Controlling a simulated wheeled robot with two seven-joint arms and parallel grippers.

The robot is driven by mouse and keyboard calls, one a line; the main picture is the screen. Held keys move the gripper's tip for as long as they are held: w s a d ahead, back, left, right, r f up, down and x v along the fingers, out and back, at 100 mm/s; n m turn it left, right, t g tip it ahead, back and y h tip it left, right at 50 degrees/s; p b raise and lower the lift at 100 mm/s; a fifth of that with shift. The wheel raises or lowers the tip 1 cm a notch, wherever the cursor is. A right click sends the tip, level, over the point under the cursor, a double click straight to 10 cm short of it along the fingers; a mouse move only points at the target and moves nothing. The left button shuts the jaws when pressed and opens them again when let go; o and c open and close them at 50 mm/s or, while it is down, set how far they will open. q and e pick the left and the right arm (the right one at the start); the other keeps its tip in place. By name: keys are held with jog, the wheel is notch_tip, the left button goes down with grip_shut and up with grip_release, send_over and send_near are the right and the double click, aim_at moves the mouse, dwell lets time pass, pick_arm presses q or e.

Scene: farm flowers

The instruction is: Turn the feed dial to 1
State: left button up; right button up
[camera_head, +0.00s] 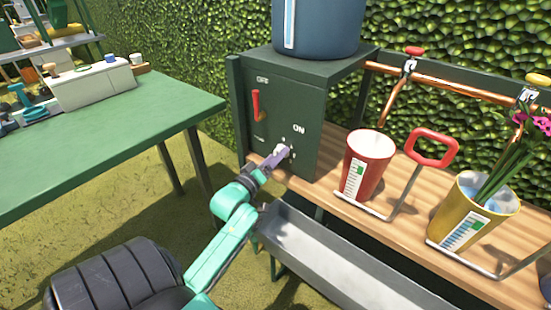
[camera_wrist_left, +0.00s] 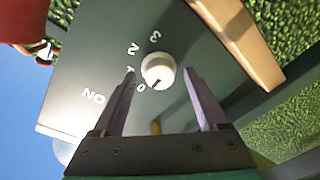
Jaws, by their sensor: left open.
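The feed dial (camera_wrist_left: 160,68) is a round white knob on the dark green box (camera_head: 290,100). In the left wrist view the numbers 0, 2 and 3 show around it, and the 1 is partly hidden beside a finger. The dial's dark mark points down-left, about toward the 0. My left gripper (camera_wrist_left: 160,76) is open, with one purple finger on each side of the dial; I cannot tell whether either touches it. In the head view the gripper (camera_head: 274,160) is at the box's lower front and partly covers the dial (camera_head: 281,149). My right gripper is not in view.
A red lever (camera_head: 257,105) sits on the box, left of and above the dial. A red measuring cup (camera_head: 367,163) and a yellow one (camera_head: 462,212) stand on the wooden bench to the right. A grey trough (camera_head: 330,262) lies below. A green table (camera_head: 100,145) is at left.

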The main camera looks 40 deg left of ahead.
pick_arm(q)
jog(key=shift+w, duration=0.2)
grip_shut()
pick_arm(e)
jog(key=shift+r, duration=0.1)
pick_arm(q)
jog(key=shift+s, duration=0.1)
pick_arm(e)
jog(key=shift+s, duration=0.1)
pick_arm(q)
jog(key=shift+r+m+t+p, duration=0.1)
jog(key=shift+m+t+p, duration=0.4)
jog(key=shift+m+p, duration=2.75)
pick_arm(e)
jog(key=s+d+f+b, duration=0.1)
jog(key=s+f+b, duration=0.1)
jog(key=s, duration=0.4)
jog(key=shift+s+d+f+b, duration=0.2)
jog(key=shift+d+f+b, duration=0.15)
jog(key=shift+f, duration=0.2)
pick_arm(q)
jog(key=m, duration=0.2)
jog(key=shift+m, duration=0.35)
